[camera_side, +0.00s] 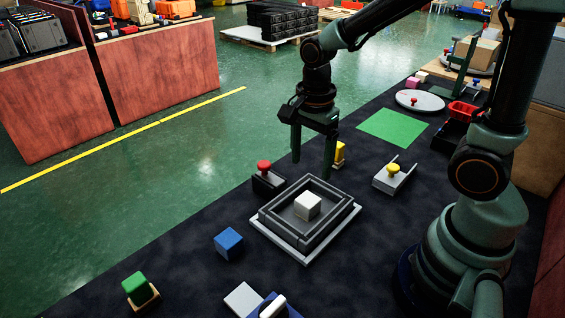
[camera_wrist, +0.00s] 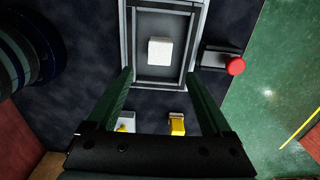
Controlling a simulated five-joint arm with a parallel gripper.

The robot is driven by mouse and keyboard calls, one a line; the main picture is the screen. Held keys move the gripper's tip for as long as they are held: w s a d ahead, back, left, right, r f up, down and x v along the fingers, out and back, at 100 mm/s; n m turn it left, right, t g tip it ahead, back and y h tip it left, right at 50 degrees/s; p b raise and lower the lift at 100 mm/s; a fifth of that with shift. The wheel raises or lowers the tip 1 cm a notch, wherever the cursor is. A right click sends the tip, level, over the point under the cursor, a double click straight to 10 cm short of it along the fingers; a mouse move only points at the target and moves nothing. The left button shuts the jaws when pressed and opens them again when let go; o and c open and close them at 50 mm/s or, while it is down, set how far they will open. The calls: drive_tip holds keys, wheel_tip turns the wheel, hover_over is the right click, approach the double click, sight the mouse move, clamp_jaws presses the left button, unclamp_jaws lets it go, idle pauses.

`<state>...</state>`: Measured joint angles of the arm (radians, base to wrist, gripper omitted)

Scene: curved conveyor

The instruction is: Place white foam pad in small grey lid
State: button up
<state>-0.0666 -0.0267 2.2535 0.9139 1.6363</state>
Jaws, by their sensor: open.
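A small white block (camera_side: 307,204), which looks like the foam pad, lies inside a dark grey walled tray (camera_side: 279,228), which I take for the grey lid. The tray sits on a lighter plate (camera_side: 262,237). In the wrist view the white block (camera_wrist: 160,51) is near the middle of the tray floor, clear of the tray walls (camera_wrist: 131,35). My gripper (camera_side: 311,167) is open and empty, pointing down above the tray's far edge. In the wrist view its fingers (camera_wrist: 160,74) stand wide apart, with the block ahead of the gap between them.
A red knob on a dark block (camera_side: 264,168) and a yellow piece (camera_side: 340,153) stand near the tray. A bracket with a yellow knob (camera_side: 393,169) is to the right. A blue cube (camera_side: 228,243) and a green block (camera_side: 134,283) lie left. The green mat (camera_side: 393,127) is bare.

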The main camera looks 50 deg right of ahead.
wheel_tip(320, 180, up, 11)
drive_tip(key=s+d+n+t, duration=0.2)
drive_tip(key=n+t, duration=0.3)
drive_tip(key=n, duration=1.3)
drive_tip(key=shift+s+f+t, duration=0.15)
drive_tip(key=shift+s+t, duration=0.15)
